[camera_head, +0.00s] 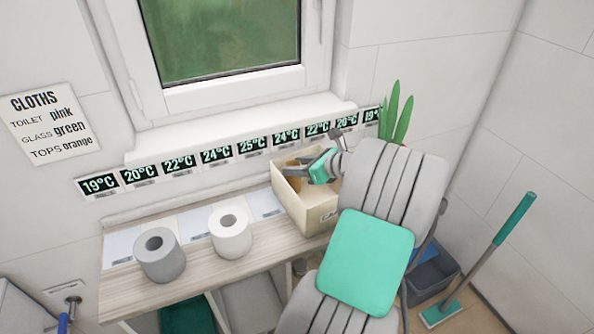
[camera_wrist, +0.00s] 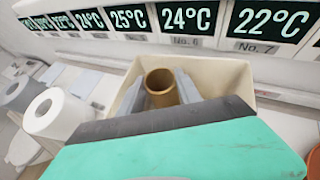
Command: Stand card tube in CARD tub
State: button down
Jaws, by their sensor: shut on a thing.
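The card tube (camera_wrist: 161,88) is a brown hollow cylinder, seen from above in the wrist view with its open end up. My gripper (camera_wrist: 162,95) is shut on it, one grey finger on each side. The cream CARD tub (camera_wrist: 207,75) surrounds the tube and fingers in this view. In the head view the tub (camera_head: 311,213) stands at the right end of the shelf, its front label partly hidden by my arm. My gripper (camera_head: 300,171) reaches into its opening there. Whether the tube touches the tub floor is hidden.
A grey roll (camera_head: 158,262) and a white roll (camera_head: 230,240) stand on the wooden shelf (camera_head: 262,258) left of the tub. The wall with temperature labels is close behind. A green plant (camera_head: 396,112) is near my arm. A mop (camera_head: 490,262) leans at right.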

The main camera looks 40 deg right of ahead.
jog(key=shift+f, duration=0.75)
jog(key=c, duration=0.8)
grip_release()
jog(key=shift+f, duration=0.1)
jog(key=shift+c, duration=0.2)
jog(key=v, duration=1.2)
